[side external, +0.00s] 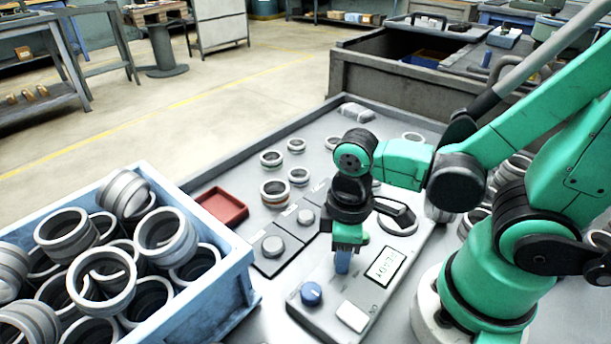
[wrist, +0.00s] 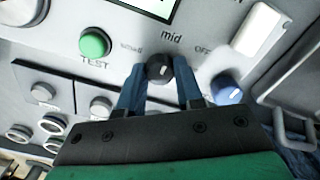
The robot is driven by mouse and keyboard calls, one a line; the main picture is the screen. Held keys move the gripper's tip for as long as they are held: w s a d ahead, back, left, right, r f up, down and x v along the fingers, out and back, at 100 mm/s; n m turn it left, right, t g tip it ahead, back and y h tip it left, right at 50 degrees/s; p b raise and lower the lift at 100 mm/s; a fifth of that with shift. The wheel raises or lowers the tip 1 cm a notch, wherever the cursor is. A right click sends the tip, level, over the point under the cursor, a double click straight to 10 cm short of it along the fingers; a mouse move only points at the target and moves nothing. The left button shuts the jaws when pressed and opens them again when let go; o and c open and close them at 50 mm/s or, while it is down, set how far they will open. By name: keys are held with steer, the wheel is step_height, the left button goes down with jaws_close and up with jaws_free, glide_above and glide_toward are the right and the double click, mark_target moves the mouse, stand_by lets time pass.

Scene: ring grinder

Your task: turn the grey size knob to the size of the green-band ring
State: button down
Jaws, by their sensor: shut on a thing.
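The dark grey size knob (wrist: 159,68) sits on the control panel under the label "mid" in the wrist view. A small pale mark shows on it, but its exact setting is too small to tell. My gripper (wrist: 160,76) is shut on the knob, with a blue finger on either side. In the side view my gripper (side external: 343,262) points down at the panel and hides the knob. Several rings stand on the bench behind it. One small ring (side external: 271,158) seems to have a greenish band, though the colour is hard to tell.
The panel has a blue knob (wrist: 227,88), a green TEST button (wrist: 94,43), a white switch (wrist: 262,30) and a display (side external: 385,267) reading "READY". A red tray (side external: 221,207) and grey-knobbed plates (side external: 273,247) lie left. A blue-white crate (side external: 232,280) holds many large rings.

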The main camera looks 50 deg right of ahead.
stand_by(0.4)
steer(key=c, duration=0.6)
jaws_free()
steer(key=shift+o, duration=0.2)
steer(key=shift+r, duration=2.8)
steer(key=shift+w, duration=0.1)
steer(key=w+d+r+m+t, duration=0.4)
steer(key=w+m+t, duration=0.2)
steer(key=w+t, duration=0.1)
steer(key=shift+w+d+r, duration=0.15)
steer(key=shift+w+d, duration=0.1)
steer(key=shift+w, duration=0.2)
